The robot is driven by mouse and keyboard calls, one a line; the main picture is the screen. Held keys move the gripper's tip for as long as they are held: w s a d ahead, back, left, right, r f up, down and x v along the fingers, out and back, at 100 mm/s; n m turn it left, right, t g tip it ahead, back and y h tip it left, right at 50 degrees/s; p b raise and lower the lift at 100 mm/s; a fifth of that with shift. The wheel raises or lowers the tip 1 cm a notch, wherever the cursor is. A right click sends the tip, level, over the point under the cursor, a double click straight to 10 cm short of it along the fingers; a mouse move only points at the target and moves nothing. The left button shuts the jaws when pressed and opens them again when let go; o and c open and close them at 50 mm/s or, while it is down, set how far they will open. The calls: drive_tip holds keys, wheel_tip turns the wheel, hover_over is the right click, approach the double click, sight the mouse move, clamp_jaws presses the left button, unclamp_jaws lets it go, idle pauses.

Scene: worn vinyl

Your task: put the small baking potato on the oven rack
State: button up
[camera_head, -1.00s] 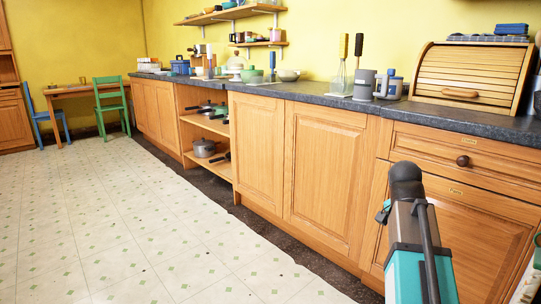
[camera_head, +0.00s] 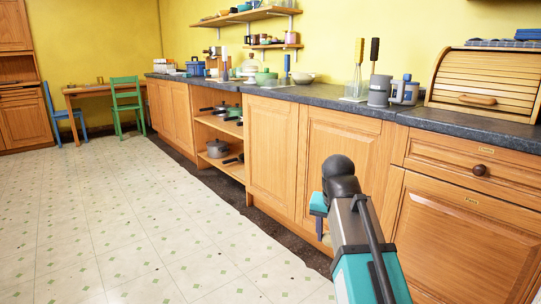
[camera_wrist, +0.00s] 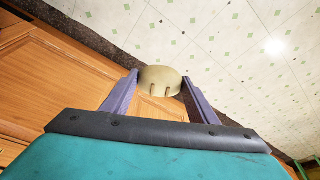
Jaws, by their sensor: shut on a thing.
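My gripper (camera_wrist: 160,76) is shut on a pale beige, rounded thing, which I take to be the small baking potato (camera_wrist: 160,82). In the wrist view it sits between the two purple fingers, with dark notch-like marks on its near side. In the head view my gripper (camera_head: 321,224) hangs in front of the wooden cupboards, above the floor, and the potato (camera_head: 327,239) shows only as a small pale patch. No oven or oven rack is in view.
Open shelves (camera_head: 222,130) hold pans. A green chair (camera_head: 126,95) and table stand at the far left. The patterned floor (camera_head: 110,215) is clear.

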drive_tip(key=n, duration=0.1)
drive_tip(key=a+n, duration=0.1)
drive_tip(key=shift+w+r+n+y, duration=0.1)
drive_tip(key=shift+w+n+y, duration=0.2)
drive_tip(key=shift+w, duration=0.1)
drive_tip(key=shift+w+r+n+y, duration=0.1)
drive_tip(key=shift+n+y, duration=0.2)
drive_tip(key=shift+n, duration=0.7)
wheel_tip(320, 180, up, 33)
drive_tip(key=w+p, duration=0.2)
drive_tip(key=p, duration=3.6)
drive_tip(key=shift+w+f, duration=0.2)
drive_tip(key=shift+w, duration=0.15)
drive_tip(key=shift+s+f, duration=0.1)
drive_tip(key=s+f, duration=0.5)
drive_tip(key=f, duration=0.1)
drive_tip(key=shift+f, duration=0.25)
drive_tip(key=shift+s+d, duration=0.1)
drive_tip(key=shift+d, duration=0.65)
